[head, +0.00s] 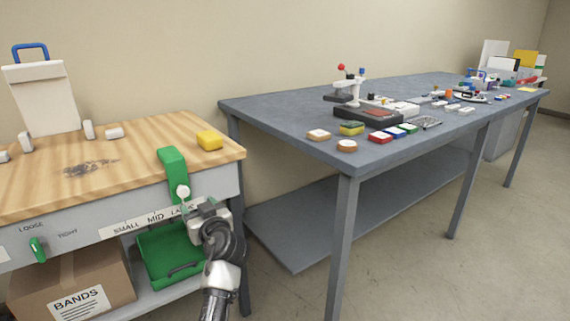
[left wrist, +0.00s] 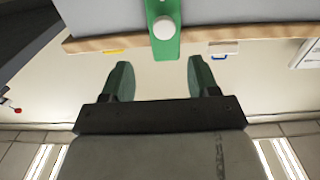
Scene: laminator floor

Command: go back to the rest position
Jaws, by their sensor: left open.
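My left gripper (head: 204,207) is in front of the wooden bench's front face, beside a green strap-like part (head: 173,168) that bends over the edge and has a white round knob (head: 183,191). In the left wrist view, my left gripper's dark green fingers (left wrist: 160,68) are spread apart with nothing between them. The green part (left wrist: 161,40) and its knob (left wrist: 164,28) lie beyond the fingertips, apart from them. My right gripper is not in view.
The wooden bench (head: 110,155) holds a yellow block (head: 210,140) and a white board with a blue handle (head: 42,95). Below are a green bin (head: 150,255) and a BANDS box (head: 75,285). A long grey table (head: 280,115) stands right. Floor is clear at front right.

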